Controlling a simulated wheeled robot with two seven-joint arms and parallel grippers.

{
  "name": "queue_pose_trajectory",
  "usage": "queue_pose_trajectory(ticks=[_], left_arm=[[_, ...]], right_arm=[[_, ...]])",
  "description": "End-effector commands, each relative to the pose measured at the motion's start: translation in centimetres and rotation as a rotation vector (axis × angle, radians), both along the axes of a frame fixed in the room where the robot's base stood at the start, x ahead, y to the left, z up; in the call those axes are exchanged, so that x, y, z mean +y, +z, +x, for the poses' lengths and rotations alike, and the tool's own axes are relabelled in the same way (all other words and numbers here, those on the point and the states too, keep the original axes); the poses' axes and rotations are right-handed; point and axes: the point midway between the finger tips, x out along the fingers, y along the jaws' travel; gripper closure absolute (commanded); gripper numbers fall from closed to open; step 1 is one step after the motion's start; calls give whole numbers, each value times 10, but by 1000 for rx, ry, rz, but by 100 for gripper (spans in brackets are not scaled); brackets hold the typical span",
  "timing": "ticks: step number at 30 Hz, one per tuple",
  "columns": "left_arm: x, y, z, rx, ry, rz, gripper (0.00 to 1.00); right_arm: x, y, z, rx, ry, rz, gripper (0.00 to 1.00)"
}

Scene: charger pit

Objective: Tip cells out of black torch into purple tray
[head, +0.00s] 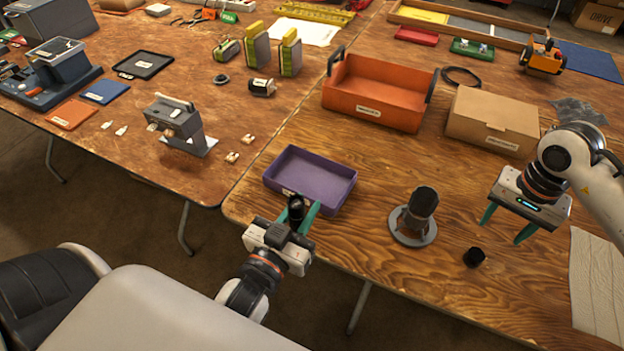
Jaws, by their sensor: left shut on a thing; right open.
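The purple tray (325,184) lies on the right wooden table near its front left corner. Its visible inside looks empty, but the near part is partly hidden. My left gripper (298,215) is shut on the black torch (296,205) at the near edge of the tray. Only a short dark end of the torch shows, and I cannot tell whether it is over the tray. My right gripper (507,228) is open and empty above the table, at the right. A small black cap (474,257) lies on the table to its lower left.
A dark cylinder on a round grey stand (411,232) stands right of the tray. An orange open box (375,105) and a cardboard box (492,122) are behind. A pale sheet (597,285) lies at right. Bare wood surrounds the cap.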

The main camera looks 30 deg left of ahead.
Motion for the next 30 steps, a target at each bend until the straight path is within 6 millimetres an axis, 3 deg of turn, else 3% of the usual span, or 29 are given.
queue_pose_trajectory(ticks=[8,24,30], left_arm=[[0,5,0,-2,0,0,100],[0,56,0,-1,0,0,100],[0,62,0,-2,0,0,100]], right_arm=[[0,5,0,0,0,0,46],[0,59,0,0,0,0,46],[0,65,0,0,0,0,46]])
